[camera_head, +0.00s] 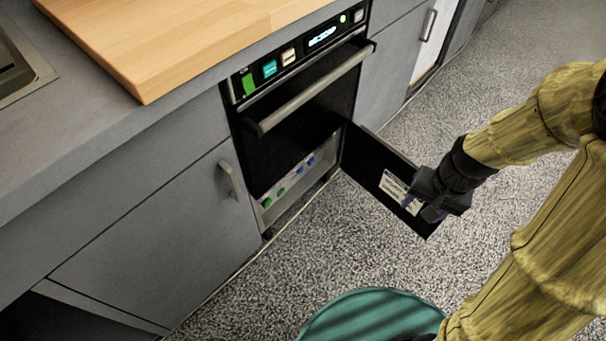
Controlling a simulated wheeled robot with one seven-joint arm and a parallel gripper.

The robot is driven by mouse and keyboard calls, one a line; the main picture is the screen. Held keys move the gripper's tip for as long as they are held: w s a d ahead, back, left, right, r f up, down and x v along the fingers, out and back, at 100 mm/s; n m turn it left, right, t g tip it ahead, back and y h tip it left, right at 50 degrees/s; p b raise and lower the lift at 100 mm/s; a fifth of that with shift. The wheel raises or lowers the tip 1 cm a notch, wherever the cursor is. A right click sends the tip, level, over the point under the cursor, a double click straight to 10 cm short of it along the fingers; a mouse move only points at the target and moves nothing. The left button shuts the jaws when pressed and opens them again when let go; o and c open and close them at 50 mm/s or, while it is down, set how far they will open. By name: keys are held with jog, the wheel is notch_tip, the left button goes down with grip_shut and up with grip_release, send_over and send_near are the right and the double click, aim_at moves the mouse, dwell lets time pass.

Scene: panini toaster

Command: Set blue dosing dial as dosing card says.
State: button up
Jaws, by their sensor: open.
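Blue dials (311,160) and green dials (267,202) sit in a row on a pale panel low in the built-in appliance. They are small, and their settings and marks cannot be read. A white card (393,187) with dark print is fixed to the inner face of the black door (372,162), which stands open to the right of the panel. The print is too small to read, and my gripper hides part of the card's right side. My gripper (432,208) is open at the door's outer end, right of the dials; whether it touches the door I cannot tell.
An oven bar handle (315,90) juts out above the dials. A grey cabinet with a handle (229,180) is on the left. A wooden board (190,40) lies on the counter. A teal round object (370,312) is on the speckled floor, which is otherwise clear before the appliance.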

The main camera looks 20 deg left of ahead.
aim_at(301, 170)
jog(key=w+a+f+m+g+y+b, duration=0.25)
jog(key=w+a+f+m+y, duration=0.2)
jog(key=a+f, duration=0.65)
jog(key=w+a+f+m+g+y+b, duration=0.1)
jog(key=w+a+f+m+y+b, duration=0.4)
jog(key=f, duration=1)
jog(key=w+a+f+m+t+y+b, duration=0.1)
jog(key=w+a+f+m+t+y, duration=0.1)
jog(key=w+f+m+t+y, duration=0.1)
jog(key=w+a+f+m+t+y+b, duration=0.2)
jog(key=w+f+m+t+y, duration=0.1)
jog(key=w+f+m+t, duration=0.3)
notch_tip(301, 170, down, 3)
jog(key=shift+w+a+m, duration=0.4)
jog(key=shift+w+m, duration=0.05)
jog(key=shift+m, duration=0.8)
jog(key=shift+t, duration=0.35)
jog(key=b+x, duration=0.3)
jog(key=x, duration=0.2)
jog(key=b+x, duration=0.3)
jog(key=x, duration=0.3)
jog(key=b+x, duration=0.3)
jog(key=x, duration=0.2)
jog(key=shift+w+a+f, duration=0.1)
jog(key=shift+f, duration=0.2)
jog(key=shift+w+a+r+b, duration=0.2)
jog(key=shift+a+b, duration=0.1)
jog(key=shift+a, duration=0.2)
